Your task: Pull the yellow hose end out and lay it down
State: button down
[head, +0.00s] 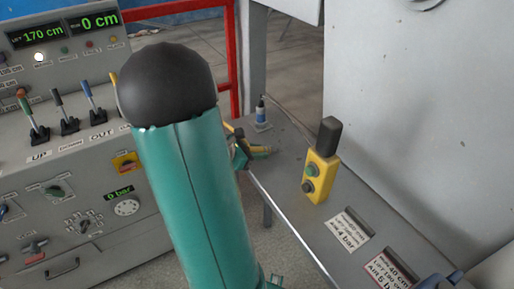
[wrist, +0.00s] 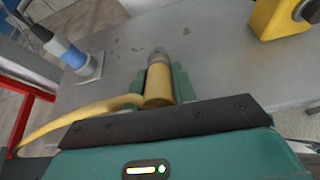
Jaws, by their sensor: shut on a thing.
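The yellow hose end (wrist: 158,88) is a short yellow cylinder with a grey metal tip. It sits between the two green fingers of my gripper (wrist: 160,80), which is shut on it. The tip points away from me over the grey bench (wrist: 215,75). The yellow hose (wrist: 85,112) curves off to the left in the wrist view. In the head view my own arm covers much of the gripper, and only a bit of the yellow hose (head: 261,151) shows beside it. I cannot tell whether the hose end touches the bench.
A yellow control box (head: 320,174) with a black top stands to the right. Labels lie near the front. A control panel with levers (head: 68,122) is at left, a red frame (head: 235,65) behind.

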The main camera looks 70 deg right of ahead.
dwell(0.3)
jog(key=c, duration=1.1)
grip_release()
jog(key=shift+o, duration=0.2)
jog(key=v, duration=1.3)
jog(key=shift+w+a, duration=0.25)
jog(key=shift+a, duration=0.05)
jog(key=shift+r, duration=0.2)
